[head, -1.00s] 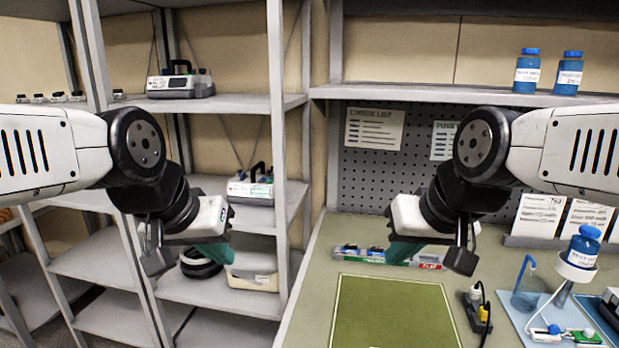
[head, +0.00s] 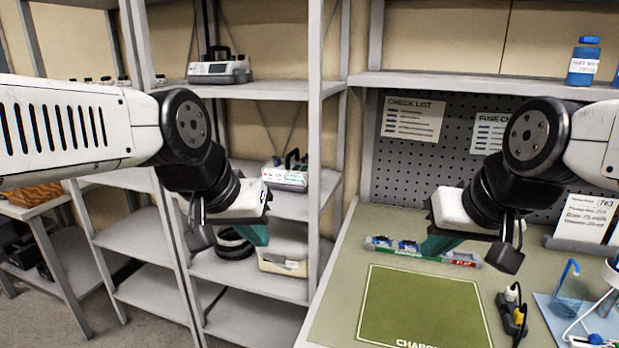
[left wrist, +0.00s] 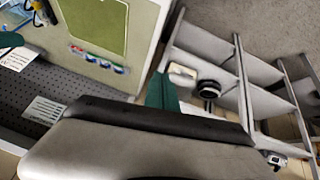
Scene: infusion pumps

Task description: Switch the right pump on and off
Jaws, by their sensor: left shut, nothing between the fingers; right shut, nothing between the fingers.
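Two pump-like devices stand on the grey shelf unit in the head view. One grey-white device with a dark handle (head: 220,70) is on the upper shelf. The other, white with green and red marks (head: 286,176), is on the middle shelf, further right. I cannot tell which is the right pump, nor see whether either is on. My left gripper (head: 258,236), with teal fingers, is shut and empty, in front of the shelves and apart from both devices; it also shows in the left wrist view (left wrist: 162,93). My right gripper (head: 435,243) is shut and empty above the bench.
The bench holds a green mat (head: 420,305), a tray of small coloured parts (head: 395,246) and a black power strip (head: 511,315). A shelf post (head: 315,150) stands just right of the middle-shelf device. A black ring (head: 235,245) and a cream bin (head: 283,264) are on a lower shelf.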

